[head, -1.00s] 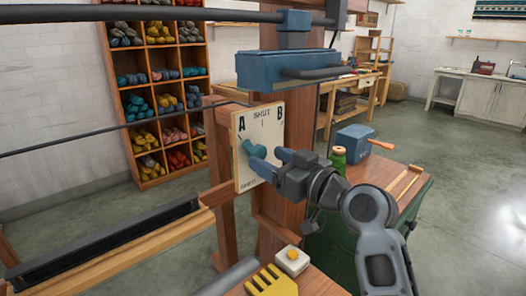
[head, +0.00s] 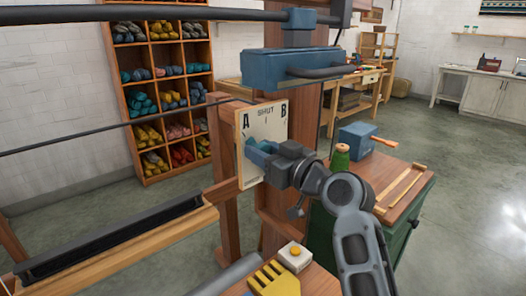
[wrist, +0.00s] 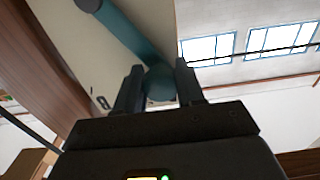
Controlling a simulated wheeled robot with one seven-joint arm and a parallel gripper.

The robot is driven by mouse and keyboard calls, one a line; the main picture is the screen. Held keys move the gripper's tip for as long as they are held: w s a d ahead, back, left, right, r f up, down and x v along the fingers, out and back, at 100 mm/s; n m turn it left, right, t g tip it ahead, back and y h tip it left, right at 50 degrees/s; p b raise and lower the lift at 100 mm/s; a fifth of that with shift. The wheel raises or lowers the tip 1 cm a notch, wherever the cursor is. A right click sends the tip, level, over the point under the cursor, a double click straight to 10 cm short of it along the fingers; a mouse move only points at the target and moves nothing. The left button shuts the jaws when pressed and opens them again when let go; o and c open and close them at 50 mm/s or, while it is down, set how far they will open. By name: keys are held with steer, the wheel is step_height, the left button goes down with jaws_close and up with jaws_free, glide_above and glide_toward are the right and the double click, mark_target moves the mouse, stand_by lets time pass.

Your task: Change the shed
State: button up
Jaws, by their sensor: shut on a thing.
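A cream plate (head: 253,180) on the loom's wooden post is marked A at left, SHUT at the top and B at right. A teal lever (head: 266,142) with a round knob is mounted on the plate. In the wrist view the lever (wrist: 130,32) runs from the upper left down to its knob, which sits between my two fingers. My gripper (head: 261,152) is in front of the plate and shut on the knob; it also shows in the wrist view (wrist: 160,70). My fingers hide much of the lever in the head view, so I cannot tell exactly which mark it points to.
A blue box with a dark handle (head: 290,64) is on the post above the plate. A green cabinet (head: 400,222) at right bears a green spool (head: 341,160) and a blue box (head: 358,138). A yellow comb-like piece (head: 275,281) and a white button box (head: 294,257) are below.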

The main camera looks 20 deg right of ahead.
jaws_close()
steer(key=shift+w+d+r+m+p, duration=0.2)
steer(key=shift+d+r+m+p, duration=0.1)
steer(key=shift+d+m, duration=0.3)
steer(key=shift+w+d+r+m+p, duration=0.15)
steer(key=shift+d+r+m+p, duration=0.25)
steer(key=shift+m, duration=0.3)
steer(key=d+m, duration=0.2)
steer(key=shift+w+d+r+m+p, duration=0.1)
steer(key=shift+w+d+m+p, duration=0.05)
steer(key=shift+w+m+p, duration=0.2)
steer(key=d+m, duration=0.1)
steer(key=w+d+m, duration=0.1)
steer(key=m, duration=0.1)
steer(key=shift+d+m+p, duration=0.25)
steer(key=shift+d+p, duration=0.05)
steer(key=shift+w+d+f+m, duration=0.15)
steer(key=shift+d+f+m, duration=0.2)
steer(key=shift+d+m, duration=0.35)
steer(key=shift+w+d+f+m, duration=0.15)
steer(key=shift+d+f+m, duration=0.25)
steer(key=shift+m, duration=0.4)
steer(key=shift+d, duration=0.1)
